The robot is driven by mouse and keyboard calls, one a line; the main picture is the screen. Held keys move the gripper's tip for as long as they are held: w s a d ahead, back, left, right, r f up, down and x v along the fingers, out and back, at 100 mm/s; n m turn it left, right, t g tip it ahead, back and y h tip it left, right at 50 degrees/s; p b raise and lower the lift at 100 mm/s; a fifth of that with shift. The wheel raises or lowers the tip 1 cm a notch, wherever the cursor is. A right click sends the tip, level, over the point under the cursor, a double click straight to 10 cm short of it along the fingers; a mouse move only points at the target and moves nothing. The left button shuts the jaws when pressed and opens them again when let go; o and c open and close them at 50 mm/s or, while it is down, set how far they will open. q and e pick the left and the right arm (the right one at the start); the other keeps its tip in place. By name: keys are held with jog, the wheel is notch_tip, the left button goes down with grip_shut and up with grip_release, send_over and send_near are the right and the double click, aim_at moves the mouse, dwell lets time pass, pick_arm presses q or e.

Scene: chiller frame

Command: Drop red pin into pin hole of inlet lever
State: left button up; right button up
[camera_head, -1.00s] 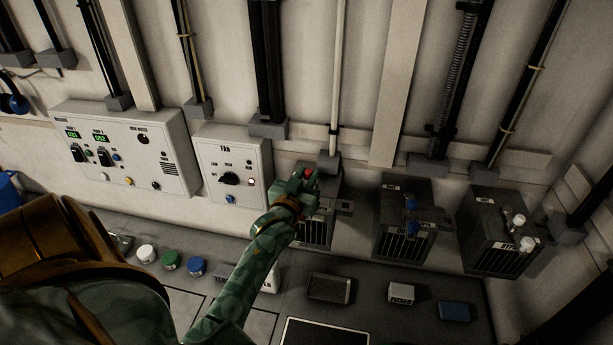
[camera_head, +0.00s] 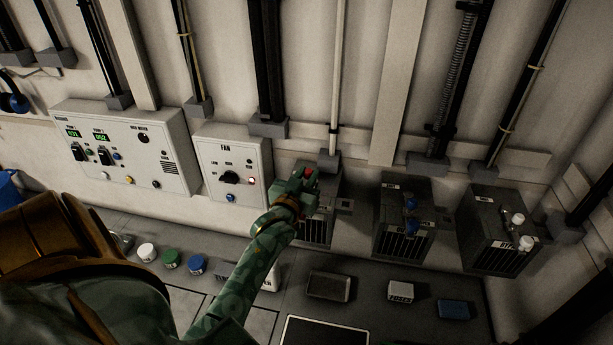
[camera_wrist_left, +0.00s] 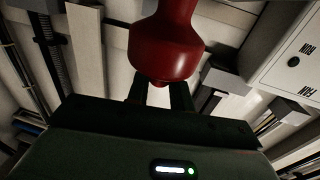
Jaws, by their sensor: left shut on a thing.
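My left gripper (camera_head: 312,178) is at the top of the leftmost dark grey box (camera_head: 318,232), below the white vertical pipe. It is shut on the red pin, a small red spot (camera_head: 309,171) in the head view. In the left wrist view the red pin (camera_wrist_left: 165,42) is large, with a wide rounded body, and sits at the fingers (camera_wrist_left: 160,95). The inlet lever and its pin hole are hidden behind my gripper or too small to make out. My right gripper is not in view.
A fan panel (camera_head: 215,150) is on the wall to the left. Two more grey boxes, one with blue knobs (camera_head: 411,203) and one with white knobs (camera_head: 518,219), stand to the right.

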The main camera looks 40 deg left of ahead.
pick_arm(q)
jog(key=shift+f+b, duration=0.9)
jog(key=shift+f, duration=0.45)
jog(key=shift+r, duration=0.1)
jog(key=shift+r+p, duration=0.95)
jog(key=shift+p, duration=0.25)
jog(key=shift+p, duration=0.7)
dwell(0.6)
jog(key=shift+f+b, duration=0.75)
jog(key=shift+f, duration=0.3)
jog(key=o, duration=1)
jog(key=shift+o, duration=0.2)
